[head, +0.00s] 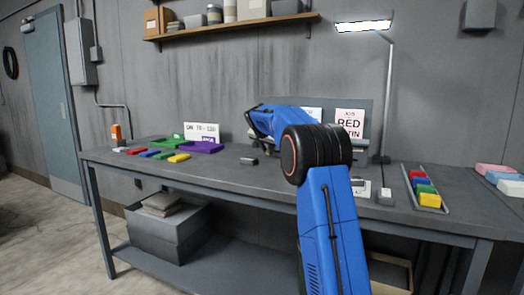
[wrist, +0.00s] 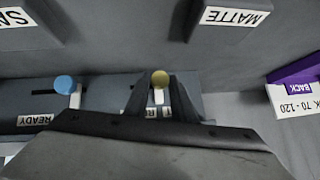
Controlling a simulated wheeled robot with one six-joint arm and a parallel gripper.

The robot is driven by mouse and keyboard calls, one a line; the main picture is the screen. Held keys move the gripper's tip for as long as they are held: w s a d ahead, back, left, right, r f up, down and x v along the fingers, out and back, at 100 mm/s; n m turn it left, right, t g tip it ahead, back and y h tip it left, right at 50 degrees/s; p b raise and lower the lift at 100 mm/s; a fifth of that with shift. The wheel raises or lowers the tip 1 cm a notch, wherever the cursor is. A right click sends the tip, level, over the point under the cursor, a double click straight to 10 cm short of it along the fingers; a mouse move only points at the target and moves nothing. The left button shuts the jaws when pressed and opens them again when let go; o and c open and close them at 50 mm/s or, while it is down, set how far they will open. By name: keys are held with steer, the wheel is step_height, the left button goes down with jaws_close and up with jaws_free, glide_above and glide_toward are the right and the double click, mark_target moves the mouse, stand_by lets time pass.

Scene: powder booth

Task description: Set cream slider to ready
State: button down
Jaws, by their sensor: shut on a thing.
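In the wrist view, the cream slider shows as a dull yellow round knob (wrist: 160,78) on a pale stem, on a grey panel (wrist: 105,90). My gripper (wrist: 160,92) is shut on it, with a dark finger on each side of the stem. A short dark slot shows to the left of the left finger. A white label (wrist: 152,113) below the knob is mostly hidden by the fingers; only its first letter or so can be read. In the head view my arm hides the knob and the fingertips.
A blue knob (wrist: 65,84) stands left of the cream one, above a READY label (wrist: 36,120). A block with a MATTE label (wrist: 236,16) is at the top right. A purple tray (head: 202,146) and a lamp post (head: 387,100) stand on the bench (head: 225,172).

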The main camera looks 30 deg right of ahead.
steer(key=s+d, duration=0.2)
steer(key=s, duration=0.1)
steer(key=shift+s+d, duration=0.1)
steer(key=shift+d, duration=0.15)
steer(key=shift+f, duration=0.1)
steer(key=c, duration=1.5)
jaws_free()
steer(key=shift+s+d, duration=0.1)
steer(key=shift+v, duration=8.75)
